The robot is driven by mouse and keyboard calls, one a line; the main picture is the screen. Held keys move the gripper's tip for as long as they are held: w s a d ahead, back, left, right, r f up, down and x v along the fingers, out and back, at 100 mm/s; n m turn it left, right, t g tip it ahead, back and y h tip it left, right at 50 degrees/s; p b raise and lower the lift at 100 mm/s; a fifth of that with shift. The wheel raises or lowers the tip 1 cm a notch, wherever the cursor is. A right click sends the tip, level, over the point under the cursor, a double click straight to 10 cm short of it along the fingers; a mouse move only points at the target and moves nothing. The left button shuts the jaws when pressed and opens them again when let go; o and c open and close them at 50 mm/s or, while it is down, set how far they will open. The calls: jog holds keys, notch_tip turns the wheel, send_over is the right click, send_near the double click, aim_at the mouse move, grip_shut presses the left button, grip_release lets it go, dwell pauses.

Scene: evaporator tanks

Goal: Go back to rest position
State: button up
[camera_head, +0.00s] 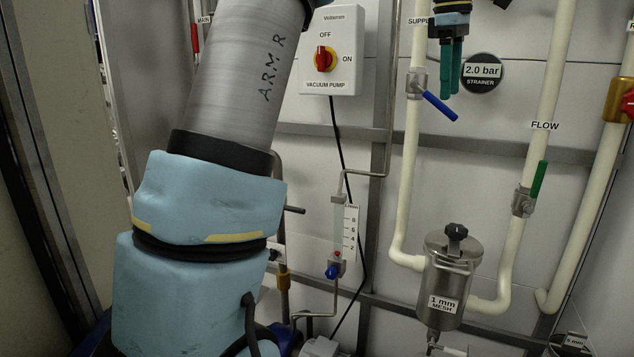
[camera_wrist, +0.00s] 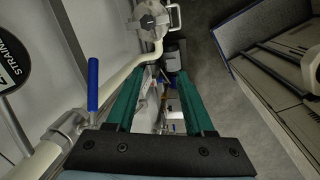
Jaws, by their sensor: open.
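My gripper (camera_head: 451,68) is at the top of the head view, with two green fingers pointing down. It hangs just right of the supply pipe and left of the round 2.0 bar strainer gauge (camera_head: 482,72). In the wrist view my gripper (camera_wrist: 150,92) has its two green fingers apart with nothing held between them. The blue-handled valve (camera_head: 439,106) on the supply pipe is just below the fingers in the head view. Its blue handle also shows in the wrist view (camera_wrist: 93,84), left of the fingers, apart from them.
A vacuum pump switch box (camera_head: 332,50) with a red knob is on the wall. A steel 1 mm mesh strainer (camera_head: 449,280) stands below. A green-handled flow valve (camera_head: 539,179) and a flow meter (camera_head: 338,235) are nearby. Grey floor (camera_wrist: 214,85) shows in the wrist view.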

jog(key=a+f+m, duration=0.6)
jog(key=a+f, duration=1.3)
jog(key=f, duration=0.1)
jog(key=s+a+f+m+y, duration=0.1)
jog(key=s+a+f+m, duration=0.4)
jog(key=s+a+f, duration=0.6)
jog(key=shift+s+a+f, duration=0.25)
jog(key=shift+s+a, duration=0.3)
jog(key=shift+a, duration=0.55)
dwell(0.7)
